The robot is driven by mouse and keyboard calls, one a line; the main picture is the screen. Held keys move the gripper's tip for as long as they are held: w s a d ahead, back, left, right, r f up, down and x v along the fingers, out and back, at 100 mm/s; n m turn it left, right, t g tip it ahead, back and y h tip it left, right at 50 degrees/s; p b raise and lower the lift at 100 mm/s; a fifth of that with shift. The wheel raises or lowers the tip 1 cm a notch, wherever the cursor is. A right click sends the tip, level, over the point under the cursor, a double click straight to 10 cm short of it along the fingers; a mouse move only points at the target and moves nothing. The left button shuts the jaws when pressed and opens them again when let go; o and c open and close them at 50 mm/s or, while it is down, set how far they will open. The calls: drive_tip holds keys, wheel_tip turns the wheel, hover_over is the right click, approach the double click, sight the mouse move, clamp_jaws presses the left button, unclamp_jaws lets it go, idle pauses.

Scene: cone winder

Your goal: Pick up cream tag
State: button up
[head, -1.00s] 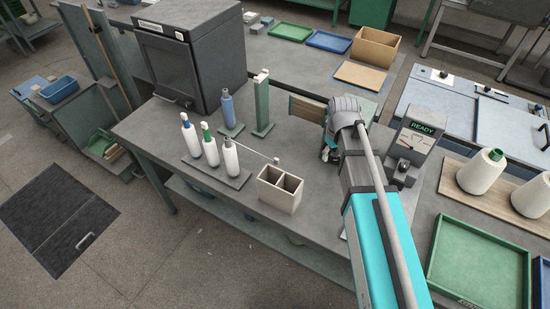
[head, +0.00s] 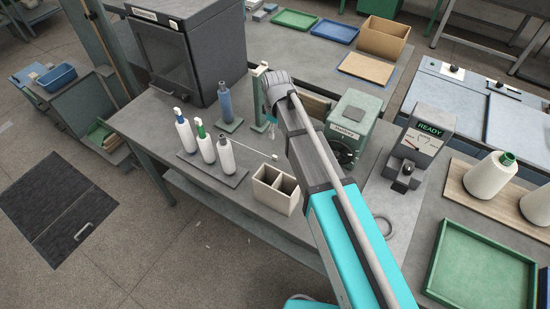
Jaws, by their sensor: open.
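I cannot make out a cream tag for certain. A small cream piece (head: 275,157) sits at the end of a thin rod near the two-compartment cream box (head: 264,195). Another small pale piece (head: 261,66) is at the top of the green post (head: 258,98). My gripper (head: 271,130) is open, just right of the green post and above the bench, behind the rod's end. My wrist hides most of it, and nothing shows between its fingers.
Several capped bobbins (head: 204,144) stand on a dark base at left, with a blue one (head: 225,101) behind. A green machine (head: 352,118) and a READY gauge (head: 421,140) stand right of my arm. A dark cabinet (head: 190,50) is at back left.

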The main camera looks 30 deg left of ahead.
drive_tip(key=shift+s+a+f, duration=0.1)
drive_tip(key=b, duration=0.9)
hover_over(275, 156)
drive_tip(key=f, duration=0.8)
drive_tip(key=shift+w+f, duration=0.2)
drive_tip(key=shift+s+f+b, duration=0.15)
drive_tip(key=shift+f+b, duration=1.1)
drive_tip(key=shift+f, duration=0.1)
drive_tip(key=shift+s+f+b, duration=0.1)
drive_tip(key=shift+f+b, duration=1.1)
drive_tip(key=shift+f, duration=0.1)
drive_tip(key=c, duration=0.8)
